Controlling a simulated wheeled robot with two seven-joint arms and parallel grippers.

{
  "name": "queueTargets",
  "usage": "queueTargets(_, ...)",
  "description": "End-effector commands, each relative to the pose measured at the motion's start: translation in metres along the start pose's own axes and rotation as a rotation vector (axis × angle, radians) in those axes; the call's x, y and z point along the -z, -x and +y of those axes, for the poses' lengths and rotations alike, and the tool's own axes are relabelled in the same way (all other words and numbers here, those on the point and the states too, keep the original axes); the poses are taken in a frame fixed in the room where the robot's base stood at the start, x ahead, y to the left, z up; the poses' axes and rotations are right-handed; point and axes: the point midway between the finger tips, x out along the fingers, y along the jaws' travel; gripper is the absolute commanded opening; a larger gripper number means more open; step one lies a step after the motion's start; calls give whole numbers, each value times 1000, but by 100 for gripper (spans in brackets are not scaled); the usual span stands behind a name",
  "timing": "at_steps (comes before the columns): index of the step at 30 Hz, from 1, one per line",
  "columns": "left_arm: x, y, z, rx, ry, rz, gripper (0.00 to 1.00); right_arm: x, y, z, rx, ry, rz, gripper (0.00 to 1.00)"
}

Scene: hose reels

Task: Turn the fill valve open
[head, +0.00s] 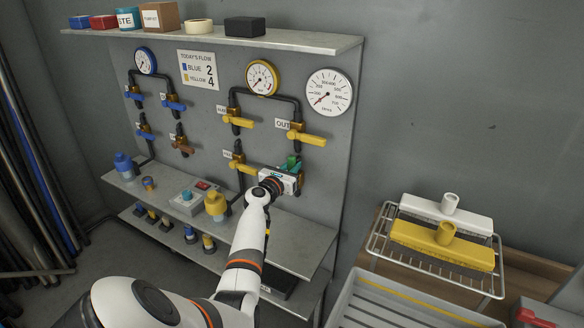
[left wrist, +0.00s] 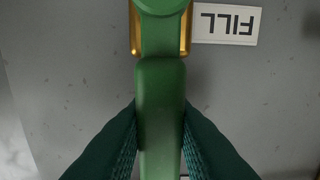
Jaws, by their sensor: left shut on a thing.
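The fill valve has a green lever handle (left wrist: 160,90), which runs straight down the picture from its round pivot in the left wrist view. Part of its brass body (left wrist: 137,35) shows behind the pivot. An upside-down FILL label (left wrist: 226,24) is on the panel beside it. My left gripper (left wrist: 160,122) is shut on the handle, one dark finger on each side. In the head view a bit of the green handle (head: 291,161) shows at the panel's lower right, with my left gripper (head: 294,173) in front, hiding most of the valve. My right gripper is not in view.
Yellow-handled valves (head: 242,168) sit close left of my gripper, and the OUT valve (head: 306,137) is above it. Gauges (head: 329,92) hang higher on the panel. A shelf (head: 285,240) with fittings lies below. A wire rack (head: 400,255) with brush heads stands right.

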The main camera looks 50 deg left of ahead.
Motion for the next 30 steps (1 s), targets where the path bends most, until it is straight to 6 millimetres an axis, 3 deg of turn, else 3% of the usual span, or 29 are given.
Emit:
queueTargets(1, -1, 0, 0, 1, 5, -1, 23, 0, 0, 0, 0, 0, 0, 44)
queueTargets(5, -1, 0, 0, 1, 4, -1, 44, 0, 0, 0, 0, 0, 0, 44)
queueTargets(17, 0, 8, 0, 0, 1, -1, 44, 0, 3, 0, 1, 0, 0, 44)
queueTargets(30, -1, 91, 0, 2, 1, -2, 44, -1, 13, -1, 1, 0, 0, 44)
